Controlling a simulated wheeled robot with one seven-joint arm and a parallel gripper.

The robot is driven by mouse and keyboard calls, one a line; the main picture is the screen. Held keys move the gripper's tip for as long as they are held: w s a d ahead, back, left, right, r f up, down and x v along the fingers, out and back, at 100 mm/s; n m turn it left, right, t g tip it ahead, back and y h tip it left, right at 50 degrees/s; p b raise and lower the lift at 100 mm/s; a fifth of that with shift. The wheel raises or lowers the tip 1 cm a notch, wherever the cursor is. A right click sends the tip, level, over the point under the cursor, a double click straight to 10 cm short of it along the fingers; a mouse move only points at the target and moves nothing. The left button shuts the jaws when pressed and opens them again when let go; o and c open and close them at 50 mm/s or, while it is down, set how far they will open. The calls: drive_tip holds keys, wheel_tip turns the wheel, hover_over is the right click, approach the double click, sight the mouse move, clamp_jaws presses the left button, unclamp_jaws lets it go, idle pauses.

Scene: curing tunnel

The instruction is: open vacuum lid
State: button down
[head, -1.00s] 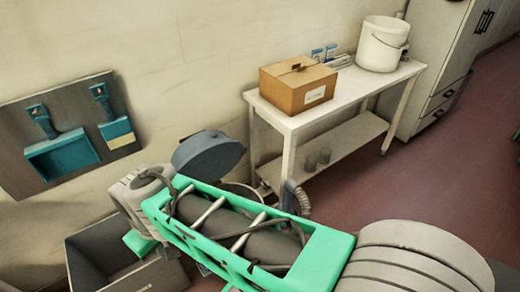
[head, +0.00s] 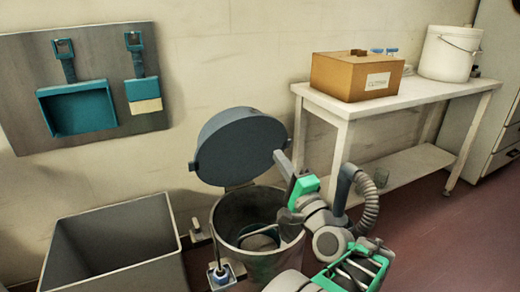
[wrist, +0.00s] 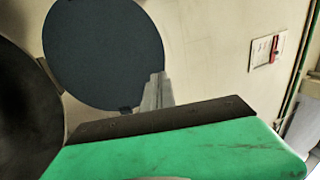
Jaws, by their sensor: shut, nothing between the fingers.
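The vacuum lid (head: 238,147) is a round dark grey disc. It stands raised and tilted back on its hinge behind the vacuum drum (head: 228,216), whose open top shows the inside. The lid's flat face also fills the upper left of the wrist view (wrist: 100,50). My gripper (head: 281,160) is just right of the lid's lower right edge, its fingers shut with nothing seen between them. In the wrist view the fingers (wrist: 154,88) overlap the lid's right edge; I cannot tell whether they touch it.
A grey open bin (head: 115,242) stands left of the drum. A ribbed hose (head: 368,205) rises at its right. A white table (head: 350,112) with a cardboard box (head: 356,76) and white bucket (head: 449,54) is at the right. A dustpan (head: 78,108) hangs on the wall.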

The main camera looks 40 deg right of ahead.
drive_tip(key=p, duration=0.5)
approach(255, 118)
drive_tip(key=x, duration=0.2)
drive_tip(key=b+x, duration=0.1)
drive_tip(key=x, duration=0.2)
drive_tip(key=shift+w+d+f, duration=0.1)
drive_tip(key=shift+w, duration=0.3)
drive_tip(key=shift+w+d+r, duration=0.2)
drive_tip(key=shift+w+r, duration=0.1)
drive_tip(key=shift+w, duration=0.2)
